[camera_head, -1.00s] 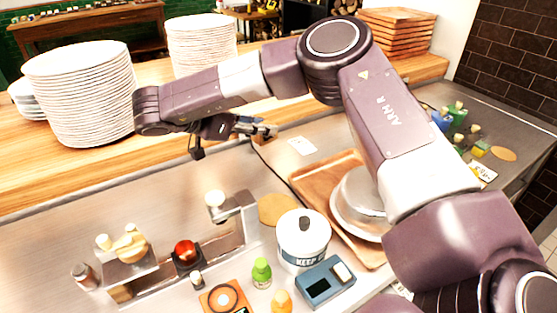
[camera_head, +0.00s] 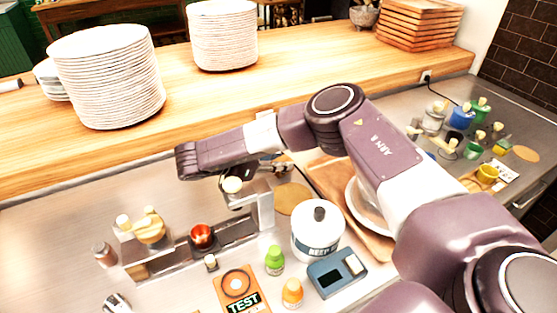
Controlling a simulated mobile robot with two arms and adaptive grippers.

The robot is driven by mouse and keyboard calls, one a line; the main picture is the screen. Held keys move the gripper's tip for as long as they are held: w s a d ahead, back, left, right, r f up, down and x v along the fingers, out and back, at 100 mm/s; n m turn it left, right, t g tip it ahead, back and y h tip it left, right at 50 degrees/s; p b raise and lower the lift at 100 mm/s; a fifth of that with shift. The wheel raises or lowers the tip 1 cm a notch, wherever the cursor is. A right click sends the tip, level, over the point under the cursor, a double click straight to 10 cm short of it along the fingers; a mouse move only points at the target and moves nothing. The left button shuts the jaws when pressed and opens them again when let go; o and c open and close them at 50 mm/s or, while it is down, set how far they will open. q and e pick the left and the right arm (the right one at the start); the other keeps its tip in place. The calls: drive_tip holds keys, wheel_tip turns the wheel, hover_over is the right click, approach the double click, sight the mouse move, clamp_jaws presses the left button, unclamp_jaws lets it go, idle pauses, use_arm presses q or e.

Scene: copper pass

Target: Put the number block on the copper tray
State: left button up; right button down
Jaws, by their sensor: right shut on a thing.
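My right gripper (camera_head: 281,166) is above the steel counter, behind the small steel stand, partly hidden by my own wrist. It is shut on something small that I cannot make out. No number block can be told apart in view. A copper-brown rectangular tray (camera_head: 326,181) lies right of the gripper, with a round silver dish (camera_head: 357,204) on it. My right arm hides much of the tray. My left gripper is not in view.
A white lidded pot (camera_head: 317,235) stands in front of the tray, beside a blue device (camera_head: 337,273). Small bottles and a TEST board (camera_head: 238,290) are nearer. Plate stacks (camera_head: 106,80) stand on the wooden ledge. Several coloured pots crowd the right counter.

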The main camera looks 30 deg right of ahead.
drive_tip(key=shift+f, duration=0.1)
drive_tip(key=c, duration=1.5)
unclamp_jaws()
